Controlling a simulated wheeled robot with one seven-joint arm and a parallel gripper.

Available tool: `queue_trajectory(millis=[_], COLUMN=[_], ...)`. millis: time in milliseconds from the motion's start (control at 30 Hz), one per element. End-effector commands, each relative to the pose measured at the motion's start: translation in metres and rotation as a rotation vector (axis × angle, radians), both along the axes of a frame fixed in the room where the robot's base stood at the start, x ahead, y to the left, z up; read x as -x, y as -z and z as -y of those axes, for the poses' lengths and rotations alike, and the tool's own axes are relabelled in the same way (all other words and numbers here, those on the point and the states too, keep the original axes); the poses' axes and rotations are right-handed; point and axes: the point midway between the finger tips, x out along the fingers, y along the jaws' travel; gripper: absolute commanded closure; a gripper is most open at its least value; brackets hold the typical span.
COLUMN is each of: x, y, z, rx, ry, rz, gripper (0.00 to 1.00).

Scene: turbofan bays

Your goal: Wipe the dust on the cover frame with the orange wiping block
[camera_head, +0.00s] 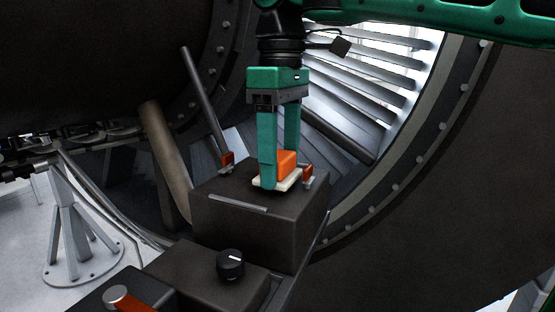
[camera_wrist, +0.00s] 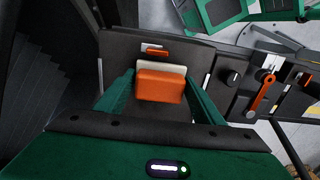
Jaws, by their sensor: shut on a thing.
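The orange wiping block (camera_head: 287,163) has an off-white pad under it and is held between the green fingers of my gripper (camera_head: 279,182). In the wrist view the block (camera_wrist: 160,87) sits between both fingertips (camera_wrist: 160,76), with the pale pad showing beyond it. My gripper points straight down over the top of a dark box (camera_head: 245,232). The pad is at or just above this top; I cannot tell if it touches. The box top bears a thin light strip at its front edge. I cannot clearly make out dust or a separate cover frame.
A black knob (camera_head: 230,264) and an orange-handled lever (camera_wrist: 263,92) are on the lower panel. The large engine ring (camera_head: 440,130) curves close behind. A grey stand (camera_head: 78,240) is at left.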

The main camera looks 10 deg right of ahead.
Motion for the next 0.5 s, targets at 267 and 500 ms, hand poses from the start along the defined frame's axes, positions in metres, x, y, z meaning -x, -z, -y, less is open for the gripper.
queue_trajectory(millis=[267, 500], x=[-0.014, -0.021], y=[0.001, 0.002], z=[-0.017, -0.028], rx=[0.0, -0.001], ry=[0.0, 0.0], rz=[-0.001, -0.001], gripper=[0.56, 0.56])
